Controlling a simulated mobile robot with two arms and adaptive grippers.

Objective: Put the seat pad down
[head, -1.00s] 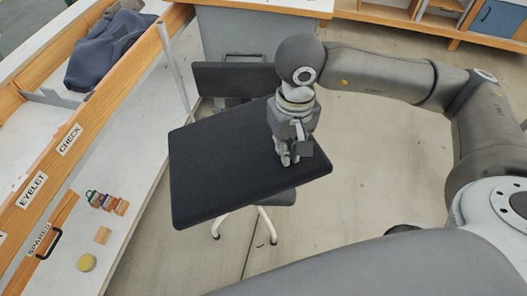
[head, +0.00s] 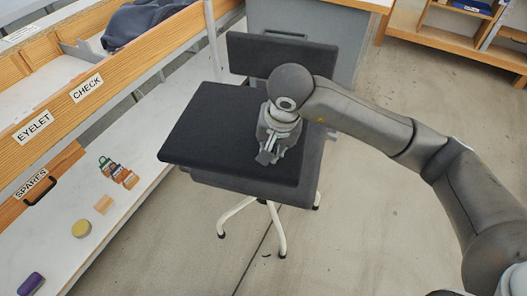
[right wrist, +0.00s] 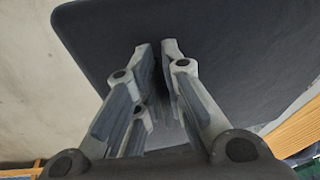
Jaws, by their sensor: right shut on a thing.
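The seat pad (head: 215,130) is a flat, dark, square cushion over the seat of the chair (head: 282,56). It sits a little left of the seat, and its left corner juts out past the seat edge. Whether it rests fully on the seat or hovers just above it, I cannot tell. My right gripper (head: 268,157) is shut on the pad near its right side. In the right wrist view the two fingers (right wrist: 157,75) close together against the dark pad (right wrist: 225,50). My left gripper is not in view.
The workbench (head: 60,240) with labelled wooden edging runs along the left, close to the pad. Small coloured pieces (head: 118,172), a yellow disc (head: 81,228) and a purple item (head: 30,284) lie on it. A grey cabinet (head: 345,35) stands behind the chair. The floor at right is clear.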

